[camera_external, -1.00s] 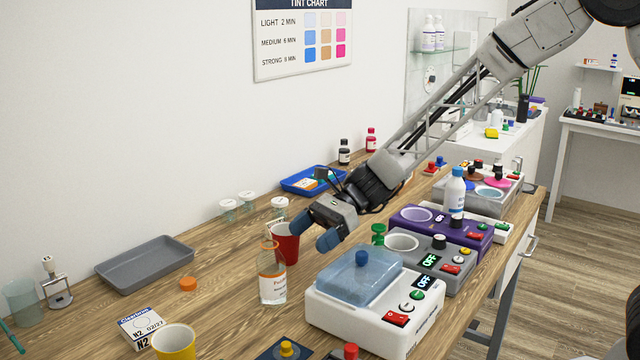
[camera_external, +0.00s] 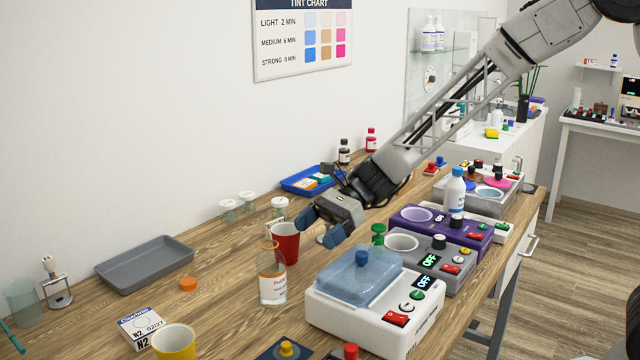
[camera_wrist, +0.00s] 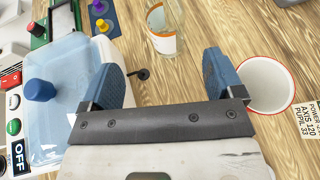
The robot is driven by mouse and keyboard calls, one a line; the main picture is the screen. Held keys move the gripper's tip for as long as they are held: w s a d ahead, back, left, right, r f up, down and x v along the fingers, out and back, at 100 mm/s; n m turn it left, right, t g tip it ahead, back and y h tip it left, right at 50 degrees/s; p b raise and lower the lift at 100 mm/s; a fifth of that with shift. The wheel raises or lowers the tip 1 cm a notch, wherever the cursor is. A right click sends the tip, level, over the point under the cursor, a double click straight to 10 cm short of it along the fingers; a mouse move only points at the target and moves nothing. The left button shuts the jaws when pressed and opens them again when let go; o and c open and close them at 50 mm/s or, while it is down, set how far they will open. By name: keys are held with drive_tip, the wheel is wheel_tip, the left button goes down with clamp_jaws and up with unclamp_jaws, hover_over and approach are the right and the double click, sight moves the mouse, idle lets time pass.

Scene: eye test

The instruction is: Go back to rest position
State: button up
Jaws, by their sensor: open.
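My gripper (camera_external: 322,229) is open and empty above the wooden bench, close over the red cup (camera_external: 285,243). The red cup (camera_wrist: 268,84) is outside the fingers, just right of the right finger. The glass jar with an orange-edged label (camera_wrist: 162,28) lies beyond the fingertips, apart from them. The same jar (camera_external: 272,277) stands upright in front of the red cup in the external view.
A white heater with a blue lidded tank (camera_external: 360,275) stands right of the jar. Grey (camera_external: 428,264) and purple (camera_external: 445,229) units sit behind it. A grey tray (camera_external: 145,265), yellow cup (camera_external: 174,343) and white box (camera_external: 141,327) are at left. A blue tray (camera_external: 300,184) is near the wall.

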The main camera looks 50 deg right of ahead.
drive_tip(key=s+d+r+n+h, duration=0.35)
drive_tip(key=s+r+n, duration=0.2)
drive_tip(key=s, duration=0.45)
drive_tip(key=s+d+r+n+h, duration=0.2)
drive_tip(key=s+d+r+n, duration=0.25)
drive_tip(key=s+r, duration=0.35)
drive_tip(key=s+d+r+n+h, duration=0.3)
drive_tip(key=s+d+r+n, duration=0.15)
drive_tip(key=s, duration=0.65)
drive_tip(key=s+d+r+n+t+h, duration=0.1)
drive_tip(key=s+d+r+n+h, duration=0.15)
drive_tip(key=s, duration=0.35)
drive_tip(key=s+d+r+n+t+h, duration=0.1)
drive_tip(key=s+d+n+h, duration=0.1)
drive_tip(key=s+d+n, duration=0.3)
wheel_tip(320, 180, down, 9)
drive_tip(key=m+g, duration=0.1)
drive_tip(key=g, duration=0.1)
drive_tip(key=shift+w+a+m+g, duration=0.15)
drive_tip(key=shift+a+m+g, duration=0.15)
drive_tip(key=shift+m, duration=0.1)
